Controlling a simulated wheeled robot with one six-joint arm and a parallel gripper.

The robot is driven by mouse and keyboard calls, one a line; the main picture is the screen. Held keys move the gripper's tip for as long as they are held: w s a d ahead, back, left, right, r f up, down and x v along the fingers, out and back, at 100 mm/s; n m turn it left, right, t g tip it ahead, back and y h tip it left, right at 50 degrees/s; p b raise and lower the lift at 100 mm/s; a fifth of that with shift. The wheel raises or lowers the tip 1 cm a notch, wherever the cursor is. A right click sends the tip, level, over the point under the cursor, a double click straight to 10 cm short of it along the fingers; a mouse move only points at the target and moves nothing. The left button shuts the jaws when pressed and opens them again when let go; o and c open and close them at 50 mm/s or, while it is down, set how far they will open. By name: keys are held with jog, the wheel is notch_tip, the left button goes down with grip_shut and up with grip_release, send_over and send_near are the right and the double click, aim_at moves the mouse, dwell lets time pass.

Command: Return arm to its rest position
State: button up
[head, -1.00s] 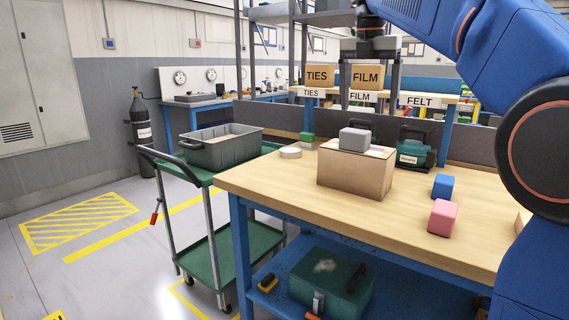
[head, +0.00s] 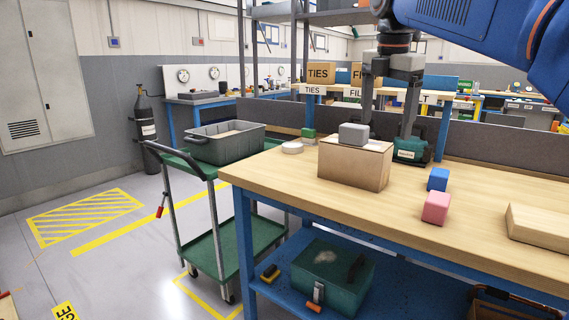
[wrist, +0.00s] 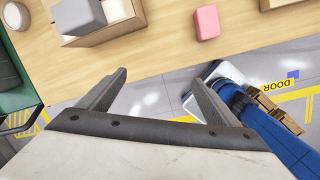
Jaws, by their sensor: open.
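My gripper (head: 388,128) hangs from my blue arm, fingers pointing down and spread apart, with nothing between them. In the head view it overlaps the area just right of and behind the cardboard box (head: 353,166). The wrist view shows both open fingers (wrist: 160,78), with bare floor between and beyond them near the workbench edge. A grey block (head: 353,134) rests on top of the box, apart from my gripper; it also shows at the top left of the wrist view (wrist: 80,15).
A green cart (head: 225,245) with a grey bin (head: 225,145) stands at left. Open floor lies farther left.

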jog(key=s+d+f+m+t, duration=0.1)
jog(key=s+d+f+m, duration=0.1)
jog(key=s+f+m, duration=1)
jog(key=s+d+f+m+t, duration=0.1)
jog(key=s+d+f+m, duration=0.2)
jog(key=s+f+m, duration=0.8)
jog(key=s+f, duration=0.4)
jog(key=f, duration=0.8)
jog(key=shift+d+m+t+y, duration=0.35)
jog(key=shift+m+t+y, duration=0.05)
jog(key=shift+s, duration=0.1)
